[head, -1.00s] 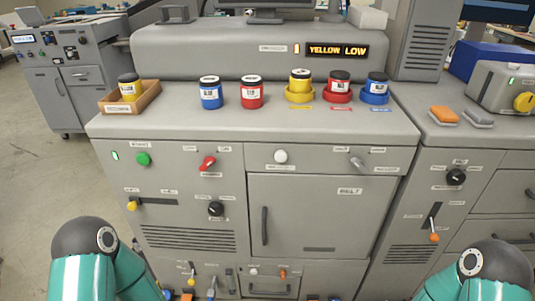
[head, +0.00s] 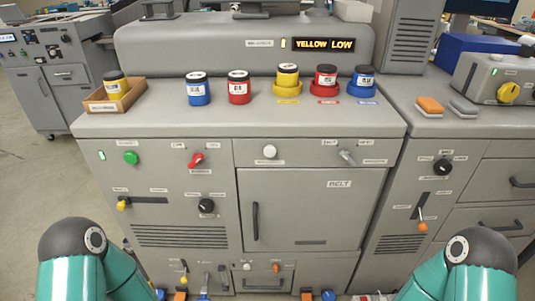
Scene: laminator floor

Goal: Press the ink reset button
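A white round button (head: 269,152) sits on the upper panel of the grey machine, with a small label below it that I cannot read. A second, smaller white button (head: 247,267) sits on the low panel, beside an orange one (head: 276,267). I cannot tell from the labels which is the ink reset button. A display (head: 325,44) on top reads "YELLOW LOW". Only the teal arm links show at the bottom left and bottom right; neither gripper is in view.
A green button (head: 131,158), red knob (head: 197,160), black knob (head: 206,205) and silver lever (head: 347,157) are on the front. Ink jars, including a yellow one (head: 288,77), and a wooden tray (head: 134,97) stand on top. The space before the upper panel is clear.

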